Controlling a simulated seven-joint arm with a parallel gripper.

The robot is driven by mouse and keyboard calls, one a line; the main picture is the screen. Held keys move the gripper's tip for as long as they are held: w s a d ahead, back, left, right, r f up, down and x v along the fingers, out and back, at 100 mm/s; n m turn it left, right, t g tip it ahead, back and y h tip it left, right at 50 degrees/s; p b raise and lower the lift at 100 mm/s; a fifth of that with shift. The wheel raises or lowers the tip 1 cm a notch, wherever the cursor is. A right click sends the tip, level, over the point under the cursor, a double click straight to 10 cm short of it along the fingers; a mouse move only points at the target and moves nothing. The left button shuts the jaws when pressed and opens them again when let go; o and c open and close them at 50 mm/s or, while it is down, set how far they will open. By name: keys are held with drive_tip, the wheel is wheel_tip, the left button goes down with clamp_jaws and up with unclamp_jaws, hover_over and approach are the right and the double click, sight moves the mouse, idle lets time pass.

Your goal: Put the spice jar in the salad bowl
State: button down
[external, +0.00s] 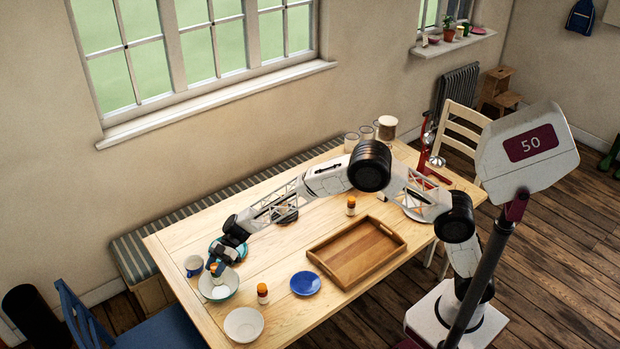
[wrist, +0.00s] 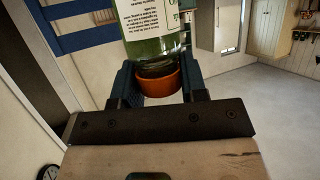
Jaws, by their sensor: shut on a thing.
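My gripper (external: 217,264) is at the left end of the table, over a white bowl with a teal rim (external: 232,293). It is shut on a spice jar, which shows in the wrist view as a clear jar (wrist: 155,42) with green contents, a white label and an orange cap. The cap end sits between my fingers (wrist: 157,78). In the external view the small jar (external: 217,279) appears within the bowl's outline. I cannot tell whether it touches the bowl. Which bowl is the salad bowl is not clear.
A plain white bowl (external: 243,326) and an orange-capped jar (external: 262,296) stand close by. A blue plate (external: 305,284), a wooden tray (external: 340,272), a mug (external: 193,266) and another orange-capped jar (external: 351,208) are on the table (external: 185,240). A teal dish (external: 241,252) is partly hidden behind my gripper.

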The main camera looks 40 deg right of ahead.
sight(217, 277)
drive_tip(key=shift+f, duration=1.2)
drive_tip(key=shift+f, duration=1.9)
drive_tip(key=c, duration=0.7)
unclamp_jaws()
drive_tip(key=shift+f, duration=0.1)
drive_tip(key=shift+o, duration=0.2)
drive_tip(key=v, duration=1.2)
drive_tip(key=shift+r, duration=0.2)
drive_tip(key=shift+s, duration=0.1)
